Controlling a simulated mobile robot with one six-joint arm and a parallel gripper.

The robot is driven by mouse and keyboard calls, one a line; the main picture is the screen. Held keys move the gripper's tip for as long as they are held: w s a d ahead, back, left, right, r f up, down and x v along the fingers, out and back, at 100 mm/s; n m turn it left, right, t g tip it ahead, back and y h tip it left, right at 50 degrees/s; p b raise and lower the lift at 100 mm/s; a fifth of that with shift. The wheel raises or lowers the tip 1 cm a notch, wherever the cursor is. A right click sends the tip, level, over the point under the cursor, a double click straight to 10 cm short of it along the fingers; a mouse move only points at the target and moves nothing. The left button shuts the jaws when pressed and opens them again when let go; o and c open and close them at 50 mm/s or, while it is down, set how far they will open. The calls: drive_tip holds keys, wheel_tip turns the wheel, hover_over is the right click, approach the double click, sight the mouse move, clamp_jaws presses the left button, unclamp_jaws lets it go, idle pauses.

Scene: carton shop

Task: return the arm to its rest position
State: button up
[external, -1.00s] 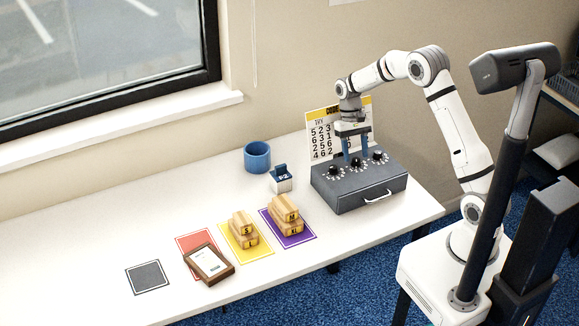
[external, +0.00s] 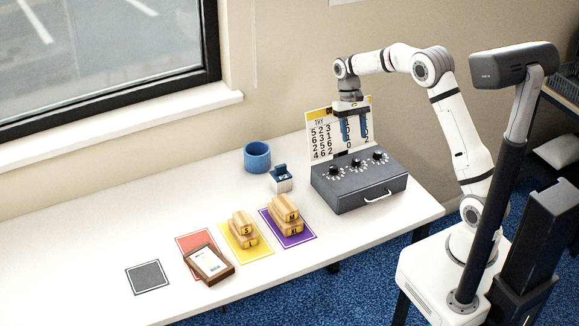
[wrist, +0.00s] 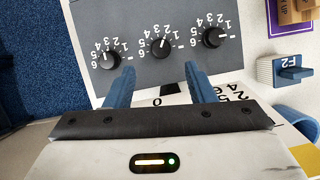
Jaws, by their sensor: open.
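My gripper (external: 350,128) hangs pointing down above the back part of the dark grey box, in front of the number card. Its two blue fingers are apart with nothing between them; they also show in the wrist view (wrist: 158,82). The grey box (external: 361,192) stands at the right end of the table, with three black dials on top and a white handle in front. The dials also show in the wrist view, the middle one (wrist: 159,46) above and between the fingers. The fingertips are clear of the dials.
The number card (external: 322,134) stands behind the box. A blue cup (external: 257,157) and a small box with a blue top (external: 281,182) stand to its left. Wooden blocks (external: 245,238) sit on yellow and purple mats. A framed picture (external: 209,264) overlaps the red mat. The left table is clear.

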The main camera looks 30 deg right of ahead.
drive_tip(key=s+d+r+t, duration=0.2)
drive_tip(key=s+d+r, duration=0.1)
drive_tip(key=s+r, duration=0.35)
drive_tip(key=s+d+r+t, duration=0.2)
drive_tip(key=s+d+r, duration=0.1)
drive_tip(key=s+r, duration=0.3)
drive_tip(key=s+d+f+t, duration=0.1)
drive_tip(key=s, duration=0.6)
drive_tip(key=s+d+f+n+t, duration=0.1)
drive_tip(key=s+d+t, duration=0.1)
drive_tip(key=s, duration=0.6)
drive_tip(key=shift+s+d+t+h, duration=0.25)
drive_tip(key=shift+d+t+h, duration=0.05)
idle(1.1)
